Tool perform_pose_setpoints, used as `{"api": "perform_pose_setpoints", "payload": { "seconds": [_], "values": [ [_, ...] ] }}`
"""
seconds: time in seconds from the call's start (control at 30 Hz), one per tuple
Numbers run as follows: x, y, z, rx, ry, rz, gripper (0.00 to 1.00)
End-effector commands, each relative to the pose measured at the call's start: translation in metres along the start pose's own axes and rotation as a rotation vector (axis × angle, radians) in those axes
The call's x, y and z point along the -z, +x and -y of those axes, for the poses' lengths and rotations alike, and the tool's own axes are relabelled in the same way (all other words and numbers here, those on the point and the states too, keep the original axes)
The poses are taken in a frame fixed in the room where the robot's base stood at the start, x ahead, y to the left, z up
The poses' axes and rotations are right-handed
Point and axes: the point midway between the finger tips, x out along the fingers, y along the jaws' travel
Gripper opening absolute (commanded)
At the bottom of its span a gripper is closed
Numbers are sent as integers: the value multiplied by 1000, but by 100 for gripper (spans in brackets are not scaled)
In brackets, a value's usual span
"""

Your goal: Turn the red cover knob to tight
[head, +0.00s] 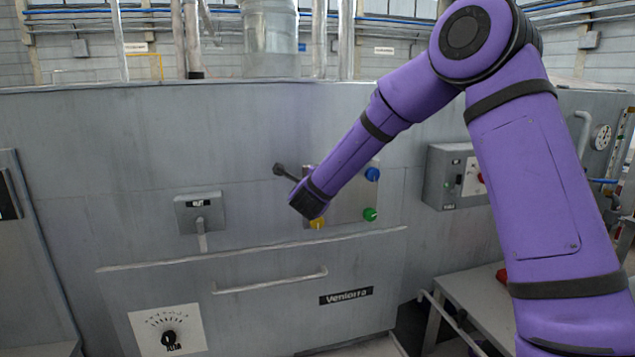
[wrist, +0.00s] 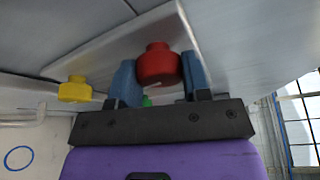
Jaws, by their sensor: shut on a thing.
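The red cover knob (wrist: 158,66) shows in the wrist view on a pale metal plate (wrist: 110,57). It sits between the two blue fingers of my gripper (wrist: 161,80), which are closed on its sides. In the head view my gripper (head: 308,199) is at the left part of the plate (head: 345,207) on the big grey machine, and it hides the red knob and its own fingertips. I cannot tell from these views how far the knob is turned.
A yellow knob (head: 318,224), a green knob (head: 370,214) and a blue knob (head: 372,174) sit on the same plate. A long handle bar (head: 270,282) runs below. A grey control box (head: 450,180) is at right.

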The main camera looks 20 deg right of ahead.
Motion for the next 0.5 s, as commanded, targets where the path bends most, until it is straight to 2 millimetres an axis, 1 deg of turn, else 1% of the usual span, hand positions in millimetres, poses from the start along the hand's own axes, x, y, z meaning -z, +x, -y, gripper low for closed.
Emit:
{"api": "perform_pose_setpoints", "payload": {
  "seconds": [0.2, 0.23, 0.27, 0.3, 0.33, 0.5],
  "values": [
    [0, 0, -1, -3, -1, -1, 20],
    [0, 0, -1, -3, -2, -1, 48],
    [0, 0, -1, -2, -2, -1, 55],
    [0, 0, -1, -2, -2, -1, 64],
    [0, 0, -1, -2, -1, -1, 69],
    [0, 0, -1, -1, -1, 0, 69]
  ]
}}
